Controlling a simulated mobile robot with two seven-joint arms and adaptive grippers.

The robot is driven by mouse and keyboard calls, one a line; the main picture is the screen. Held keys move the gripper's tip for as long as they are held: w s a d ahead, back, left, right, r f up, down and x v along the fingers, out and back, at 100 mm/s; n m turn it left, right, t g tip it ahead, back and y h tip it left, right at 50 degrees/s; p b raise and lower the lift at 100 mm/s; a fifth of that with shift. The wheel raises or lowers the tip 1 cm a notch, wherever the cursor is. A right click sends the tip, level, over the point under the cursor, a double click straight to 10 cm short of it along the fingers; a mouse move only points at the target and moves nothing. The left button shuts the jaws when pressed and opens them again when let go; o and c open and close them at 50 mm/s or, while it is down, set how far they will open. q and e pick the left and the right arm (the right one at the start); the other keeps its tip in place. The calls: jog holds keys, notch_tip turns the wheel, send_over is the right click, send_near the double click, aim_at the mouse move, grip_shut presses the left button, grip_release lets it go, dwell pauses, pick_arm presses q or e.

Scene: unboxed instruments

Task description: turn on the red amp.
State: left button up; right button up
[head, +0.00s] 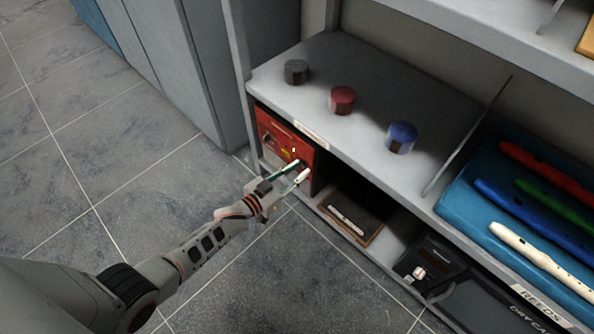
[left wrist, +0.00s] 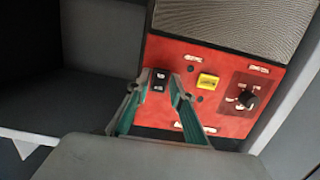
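The red amp (head: 272,136) stands on the lower shelf, below the left end of the upper shelf board. In the left wrist view its red front panel (left wrist: 217,121) carries a black rocker switch (left wrist: 160,80), a yellow button (left wrist: 208,82) and a black knob (left wrist: 248,100). My left gripper (head: 299,169) is in front of the panel. In the left wrist view the green fingers of this gripper (left wrist: 154,85) are apart and empty, with the switch between their tips. I cannot tell whether they touch the panel. My right gripper is not in view.
Grey, red and blue knobs (head: 342,100) stand on the upper shelf board (head: 330,62). A dark case (head: 352,211) lies right of the amp, and a dark device (head: 427,265) is farther right. A blue tray (head: 462,197) holds several recorders. The floor on the left is clear.

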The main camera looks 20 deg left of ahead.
pick_arm(q)
jog(key=v, duration=1.2)
dwell(0.4)
